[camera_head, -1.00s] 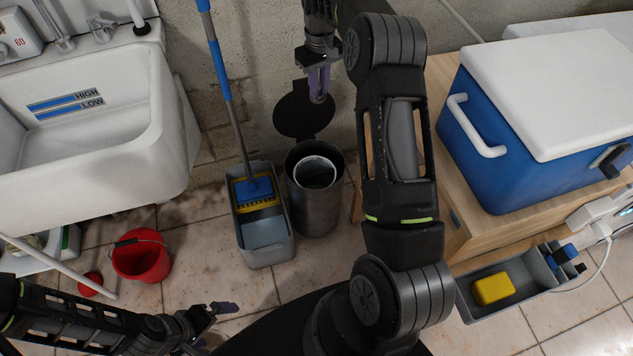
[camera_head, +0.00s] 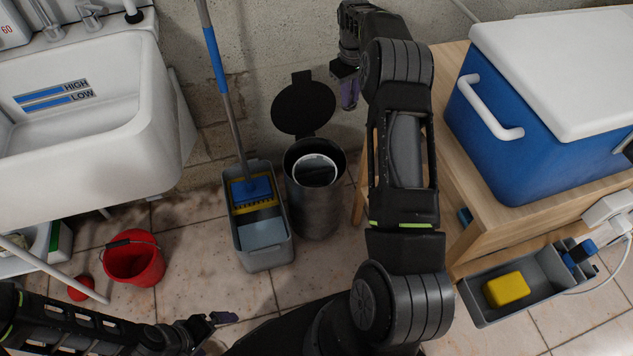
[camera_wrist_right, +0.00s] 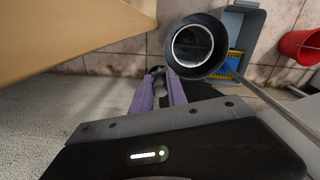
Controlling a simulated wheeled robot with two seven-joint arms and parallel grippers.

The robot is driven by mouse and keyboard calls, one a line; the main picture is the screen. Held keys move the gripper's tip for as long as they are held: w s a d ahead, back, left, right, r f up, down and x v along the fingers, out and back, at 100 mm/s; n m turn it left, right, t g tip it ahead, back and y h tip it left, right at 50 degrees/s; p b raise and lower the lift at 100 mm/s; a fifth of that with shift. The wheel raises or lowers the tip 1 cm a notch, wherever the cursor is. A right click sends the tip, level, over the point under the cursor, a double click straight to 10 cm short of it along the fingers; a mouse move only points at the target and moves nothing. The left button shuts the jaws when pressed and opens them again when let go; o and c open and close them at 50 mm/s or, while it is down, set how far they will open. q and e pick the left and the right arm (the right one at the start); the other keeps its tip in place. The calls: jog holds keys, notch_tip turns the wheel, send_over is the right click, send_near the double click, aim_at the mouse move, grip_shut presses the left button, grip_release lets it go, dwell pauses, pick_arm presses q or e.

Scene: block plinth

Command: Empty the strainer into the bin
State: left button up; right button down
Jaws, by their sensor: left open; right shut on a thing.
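The bin (camera_head: 316,205) is a dark metal cylinder standing against the wall. Its round black lid (camera_head: 303,108) is up, and a pale-rimmed inner pail shows inside. The bin's open mouth also shows in the right wrist view (camera_wrist_right: 196,45). My right gripper (camera_head: 349,98) is to the right of the raised lid, beyond the bin's mouth and not over it. Its purple fingers are shut on a small grey and dark thing (camera_wrist_right: 157,73), apparently the strainer, mostly hidden between them. Its contents cannot be seen. My left gripper (camera_head: 222,318) is open and empty at the lower left.
A grey mop bucket (camera_head: 265,255) with a blue mop stands left of the bin. A white sink (camera_head: 150,110) and red bucket (camera_head: 134,262) are further left. At right, a wooden cabinet (camera_head: 500,215) carries a blue cooler (camera_head: 505,140). A grey tray (camera_head: 490,317) holds a yellow sponge.

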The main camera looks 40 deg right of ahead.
pick_arm(q)
notch_tip(320, 180, down, 14)
jog(key=b, duration=1.2)
jog(key=shift+w+a+r, duration=0.25)
jog(key=shift+w+a, duration=0.15)
pick_arm(e)
notch_tip(320, 180, down, 17)
jog(key=a+h, duration=0.2)
jog(key=shift+a, duration=0.35)
pick_arm(q)
jog(key=shift+w+a+f+b, duration=0.15)
jog(key=shift+f+b, duration=0.45)
jog(key=shift+b, duration=0.25)
pick_arm(e)
jog(key=shift+a+h, duration=0.8)
pick_arm(q)
jog(key=shift+w+a+f+b, duration=0.15)
jog(key=shift+f+b, duration=0.4)
jog(key=shift+b, duration=0.05)
jog(key=shift+w+a+f+b, duration=0.1)
jog(key=shift+a+f+b, duration=0.05)
jog(key=shift+f+b, duration=0.4)
pick_arm(e)
jog(key=shift+w+a+h, duration=0.1)
jog(key=shift+a+h, duration=0.8)
jog(key=shift+a, duration=0.2)
